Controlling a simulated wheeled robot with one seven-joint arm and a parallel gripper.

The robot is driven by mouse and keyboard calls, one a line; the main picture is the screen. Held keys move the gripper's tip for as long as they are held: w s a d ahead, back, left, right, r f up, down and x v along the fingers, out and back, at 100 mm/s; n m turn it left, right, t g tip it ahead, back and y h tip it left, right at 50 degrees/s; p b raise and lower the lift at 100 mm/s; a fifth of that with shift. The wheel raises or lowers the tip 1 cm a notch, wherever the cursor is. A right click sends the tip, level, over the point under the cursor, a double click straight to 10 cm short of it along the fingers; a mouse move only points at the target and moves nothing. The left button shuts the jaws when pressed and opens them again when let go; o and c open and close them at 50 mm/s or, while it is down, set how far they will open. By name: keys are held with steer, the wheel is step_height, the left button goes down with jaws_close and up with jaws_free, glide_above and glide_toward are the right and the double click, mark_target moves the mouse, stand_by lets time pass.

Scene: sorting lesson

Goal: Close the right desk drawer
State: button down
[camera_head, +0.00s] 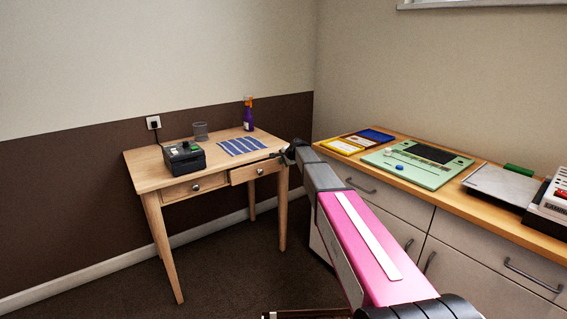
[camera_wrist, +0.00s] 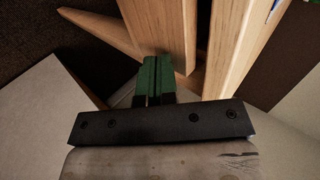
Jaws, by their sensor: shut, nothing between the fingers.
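The wooden desk (camera_head: 141,172) stands against the wall at the left in the head view. Its right drawer (camera_head: 240,175) has a round knob and appears to stand out from the desk front. Its left drawer (camera_head: 178,193) looks flush. My gripper (camera_head: 283,154) is at the desk's right front corner, beside the right end of the right drawer. In the wrist view my gripper's green-tipped fingers (camera_wrist: 155,66) are together, with nothing between them, close to pale wooden parts of the desk (camera_wrist: 236,35). I cannot tell whether they touch the wood.
A dark box device (camera_head: 184,158), a striped blue sheet (camera_head: 243,146), a wire cup (camera_head: 200,131) and a purple bottle (camera_head: 248,118) are on the desk. A cabinet with a wooden top (camera_head: 471,200) stands at the right, alongside my arm. The floor before the desk is clear.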

steer(key=s+d+f+v, duration=0.1)
steer(key=s+f+v, duration=0.1)
steer(key=v, duration=1.1)
steer(key=m+t+y, duration=0.5)
steer(key=m+t, duration=0.2)
steer(key=m, duration=1.1)
glide_toward(249, 171)
steer(key=x, duration=0.7)
steer(key=shift+w+a, duration=0.2)
steer(key=shift+a, duration=0.05)
